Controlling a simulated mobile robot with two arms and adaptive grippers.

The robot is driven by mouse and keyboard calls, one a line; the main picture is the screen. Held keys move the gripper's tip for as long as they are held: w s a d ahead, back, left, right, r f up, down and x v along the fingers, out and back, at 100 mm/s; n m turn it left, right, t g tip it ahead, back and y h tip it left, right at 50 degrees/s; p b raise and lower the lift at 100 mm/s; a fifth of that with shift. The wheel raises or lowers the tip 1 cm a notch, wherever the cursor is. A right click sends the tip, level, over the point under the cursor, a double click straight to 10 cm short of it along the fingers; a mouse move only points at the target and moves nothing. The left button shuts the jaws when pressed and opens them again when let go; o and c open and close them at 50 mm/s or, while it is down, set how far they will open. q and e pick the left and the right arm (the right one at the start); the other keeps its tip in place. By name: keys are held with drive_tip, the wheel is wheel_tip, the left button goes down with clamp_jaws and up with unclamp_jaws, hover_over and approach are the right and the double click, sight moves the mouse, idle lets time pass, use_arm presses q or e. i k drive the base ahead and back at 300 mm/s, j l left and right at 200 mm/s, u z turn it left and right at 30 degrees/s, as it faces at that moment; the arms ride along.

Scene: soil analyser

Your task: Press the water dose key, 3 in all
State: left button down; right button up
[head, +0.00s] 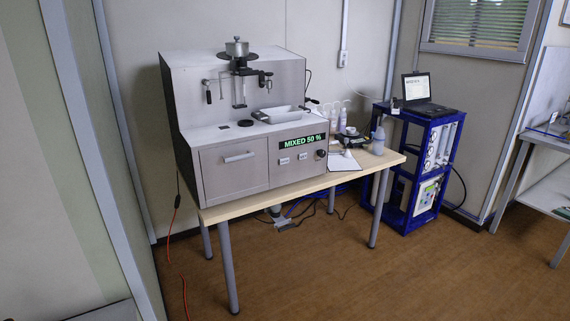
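The soil analyser (180,105) is a grey metal machine on a wooden-topped table. Its front display (304,142) reads "MIXED 50 %" in green. Below the display are two small pale keys or labels, a left one (284,161) and a right one (303,156). Their lettering is too small to read, so I cannot tell which is the water dose key. A dark round knob (321,154) sits to their right. Neither of my grippers is in view, and nothing covers the front panel.
The table (235,207) also carries bottles and a small device right of the analyser. A closed drawer (236,172) is on its front left. A blue rack (408,185) with a laptop (428,105) stands at the right. The brown floor (350,285) in front is clear.

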sight(286, 159)
drive_tip(key=i+l, duration=0.45)
drive_tip(key=l, duration=0.3)
drive_tip(key=i+l, duration=0.1)
drive_tip(key=i, duration=0.55)
drive_tip(key=i+l+z, duration=0.1)
drive_tip(key=i, duration=0.5)
drive_tip(key=i+j, duration=0.2)
drive_tip(key=i, duration=0.2)
